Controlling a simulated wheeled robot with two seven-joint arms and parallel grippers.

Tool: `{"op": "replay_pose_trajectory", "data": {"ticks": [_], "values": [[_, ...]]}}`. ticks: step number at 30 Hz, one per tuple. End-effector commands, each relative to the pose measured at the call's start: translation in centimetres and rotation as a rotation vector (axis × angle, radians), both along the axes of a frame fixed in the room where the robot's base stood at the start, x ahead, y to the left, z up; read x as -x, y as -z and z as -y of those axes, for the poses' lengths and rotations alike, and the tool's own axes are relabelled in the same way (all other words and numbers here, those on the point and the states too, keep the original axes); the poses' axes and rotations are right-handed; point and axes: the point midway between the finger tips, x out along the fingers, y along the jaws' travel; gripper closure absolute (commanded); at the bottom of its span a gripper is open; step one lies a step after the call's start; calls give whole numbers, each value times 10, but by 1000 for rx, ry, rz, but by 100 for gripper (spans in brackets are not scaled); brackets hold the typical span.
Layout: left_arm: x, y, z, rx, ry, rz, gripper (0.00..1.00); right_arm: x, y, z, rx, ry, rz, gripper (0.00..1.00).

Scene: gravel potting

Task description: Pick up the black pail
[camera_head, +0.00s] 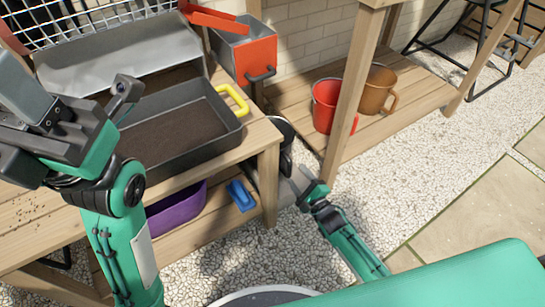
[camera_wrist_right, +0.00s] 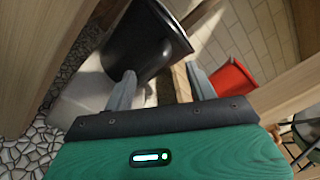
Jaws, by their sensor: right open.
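The black pail (camera_wrist_right: 146,42) is large in the right wrist view, just ahead of my right gripper (camera_wrist_right: 161,85). Its open rim faces up and right. My right gripper is open, with one grey finger overlapping the pail's lower edge in the picture and the other to the right of it. I cannot tell if they touch. In the head view the pail (camera_head: 284,130) is mostly hidden behind the wooden bench's corner, and my right gripper (camera_head: 306,184) is low beside the bench leg. My left gripper (camera_head: 35,110) is at the left edge over the bench; its fingers are unclear.
A grey tray of soil (camera_head: 175,130) with a yellow handle sits on the bench (camera_head: 258,132). A purple bin (camera_head: 177,207) and blue item (camera_head: 240,194) are below. A red pail (camera_head: 322,105) and brown pail (camera_head: 375,92) stand on a low shelf. Gravel floor (camera_head: 400,170) is open at right.

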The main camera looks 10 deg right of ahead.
Motion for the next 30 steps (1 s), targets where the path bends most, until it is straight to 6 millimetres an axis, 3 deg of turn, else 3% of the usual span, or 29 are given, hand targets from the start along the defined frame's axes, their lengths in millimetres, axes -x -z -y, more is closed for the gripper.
{"op": "replay_pose_trajectory", "data": {"ticks": [19, 29, 30], "values": [[11, -8, -9, 52, 24, 52, 64, -56, -1, -19, 2, 1, 1, 43], [12, -11, -9, 54, 25, 53, 64, -60, -4, -20, 1, 1, -2, 43], [12, -11, -9, 54, 25, 53, 64, -60, -4, -20, 0, 2, -1, 49]]}}
